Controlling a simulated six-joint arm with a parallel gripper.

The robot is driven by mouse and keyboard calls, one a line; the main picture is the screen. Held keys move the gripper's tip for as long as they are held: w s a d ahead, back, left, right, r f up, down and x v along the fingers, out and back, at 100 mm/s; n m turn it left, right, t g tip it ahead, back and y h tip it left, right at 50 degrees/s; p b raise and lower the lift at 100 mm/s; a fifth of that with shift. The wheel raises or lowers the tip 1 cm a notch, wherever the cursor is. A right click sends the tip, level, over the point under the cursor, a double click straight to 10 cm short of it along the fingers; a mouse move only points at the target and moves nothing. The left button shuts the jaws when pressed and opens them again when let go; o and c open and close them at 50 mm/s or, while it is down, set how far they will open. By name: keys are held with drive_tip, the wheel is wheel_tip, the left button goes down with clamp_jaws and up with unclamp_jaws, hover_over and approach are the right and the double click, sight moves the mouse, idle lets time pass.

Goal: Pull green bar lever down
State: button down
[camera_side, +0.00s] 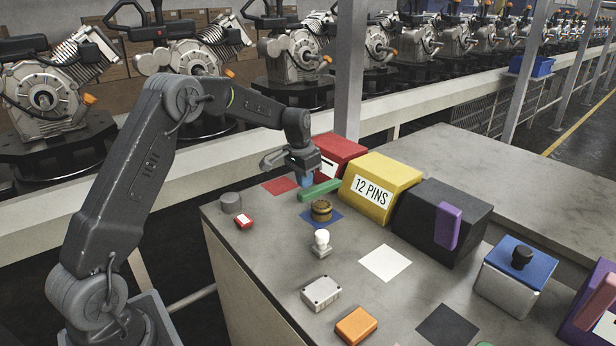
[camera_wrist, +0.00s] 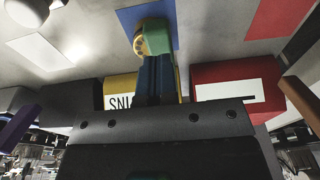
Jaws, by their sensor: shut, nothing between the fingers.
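The green bar lever (camera_side: 319,191) sticks out roughly level from the left side of the yellow box (camera_side: 380,188) marked "12 PINS". My gripper (camera_side: 305,181) is shut and empty, with its blue fingers pointing down just behind and above the bar in the side view. In the wrist view the blue fingers (camera_wrist: 157,62) overlap the green bar (camera_wrist: 160,32). I cannot tell whether they touch it. The bar's joint with the box is partly hidden.
A red box (camera_side: 338,155) stands just behind my gripper. A black box (camera_side: 440,215) with an upright purple lever (camera_side: 448,227) stands to the right. The bench (camera_side: 262,262) front left is clear.

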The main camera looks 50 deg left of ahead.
drive_tip(key=s+r, duration=0.5)
drive_tip(key=r, duration=0.6)
drive_tip(key=s+d+r+t, duration=0.2)
drive_tip(key=s+d+r, duration=0.5)
drive_tip(key=s+d, duration=0.45)
drive_tip(key=s+d+f+t, duration=0.1)
drive_tip(key=s+d, duration=0.3)
drive_tip(key=s, duration=0.4)
drive_tip(key=s+d+f+t, duration=0.1)
drive_tip(key=s+d+f, duration=0.2)
drive_tip(key=s, duration=0.4)
drive_tip(key=shift+s+d, duration=0.35)
drive_tip(key=shift+d, duration=0.3)
